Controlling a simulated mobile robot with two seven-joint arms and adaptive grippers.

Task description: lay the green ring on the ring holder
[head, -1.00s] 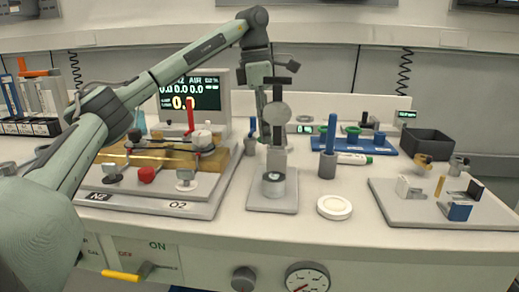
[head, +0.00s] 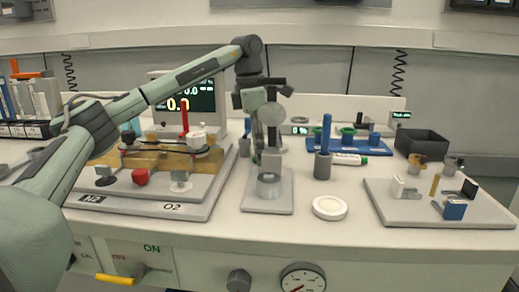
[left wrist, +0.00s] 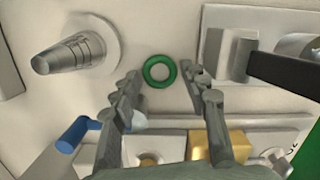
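A green ring (left wrist: 159,85) shows in the left wrist view on a pale surface. My left gripper (left wrist: 160,72) is open, with one finger on each side of the ring. The fingers look apart from it, and their height above it is unclear. In the head view my left gripper (head: 267,125) hangs down over the middle of the bench; I cannot pick out this ring there. A blue rack (head: 318,146) at the back right carries posts and green round parts. I cannot tell for certain whether it is the ring holder. My right gripper is not in view.
A grey stand (head: 268,200) with a clear cup is below my left gripper. A grey board (head: 410,205) and a black bin (head: 422,144) are at right.

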